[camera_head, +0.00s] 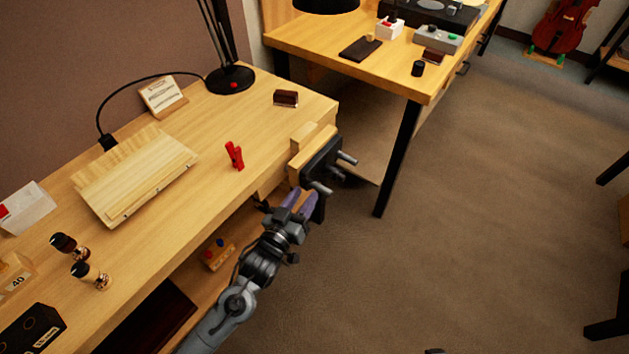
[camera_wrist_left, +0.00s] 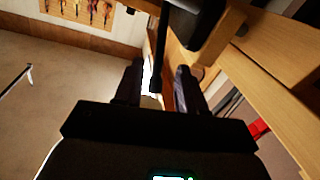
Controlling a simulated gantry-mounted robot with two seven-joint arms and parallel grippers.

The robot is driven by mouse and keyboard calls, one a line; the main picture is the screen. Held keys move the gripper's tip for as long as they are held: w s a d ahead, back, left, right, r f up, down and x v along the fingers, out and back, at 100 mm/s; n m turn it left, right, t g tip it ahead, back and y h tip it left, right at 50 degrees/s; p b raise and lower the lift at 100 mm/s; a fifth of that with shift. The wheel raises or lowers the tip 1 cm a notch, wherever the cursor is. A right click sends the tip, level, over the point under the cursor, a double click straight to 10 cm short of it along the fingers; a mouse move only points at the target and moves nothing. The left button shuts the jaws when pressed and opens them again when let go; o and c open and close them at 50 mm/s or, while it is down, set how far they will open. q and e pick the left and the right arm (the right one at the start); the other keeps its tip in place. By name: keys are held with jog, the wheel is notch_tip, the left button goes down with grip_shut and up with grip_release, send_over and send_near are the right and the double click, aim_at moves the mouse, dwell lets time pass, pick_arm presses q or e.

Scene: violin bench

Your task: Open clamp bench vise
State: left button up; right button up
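The clamp bench vise (camera_head: 322,160) sits at the right end of the near workbench, with wooden jaw blocks, a black front plate and grey rods (camera_head: 321,187) sticking out from it. I cannot tell how wide its jaws stand. My left gripper (camera_head: 299,200) is just below and in front of the vise, its fingers apart. In the left wrist view the two fingers (camera_wrist_left: 157,85) are spread, with a dark upright bar (camera_wrist_left: 160,50) showing between or beyond them; contact cannot be told. A black block, likely the vise plate (camera_wrist_left: 204,28), is above the fingers. My right gripper does not show.
On the workbench (camera_head: 190,225) are a red clothespin-like clamp (camera_head: 235,155), a dark small block (camera_head: 286,98), a lamp base (camera_head: 230,79) and a slanted wooden board (camera_head: 134,178). A second table (camera_head: 385,68) stands beyond the vise.

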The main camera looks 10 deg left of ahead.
aim_at(315, 178)
pick_arm(q)
jog(key=b+x, duration=0.1)
jog(key=x, duration=0.4)
jog(key=shift+w+d+b, duration=0.2)
jog(key=shift+w+b, duration=0.1)
jog(key=shift+w, duration=0.05)
jog(key=shift+w+d, duration=0.15)
jog(key=shift+w, duration=0.55)
jog(key=shift+c, duration=0.5)
grip_shut()
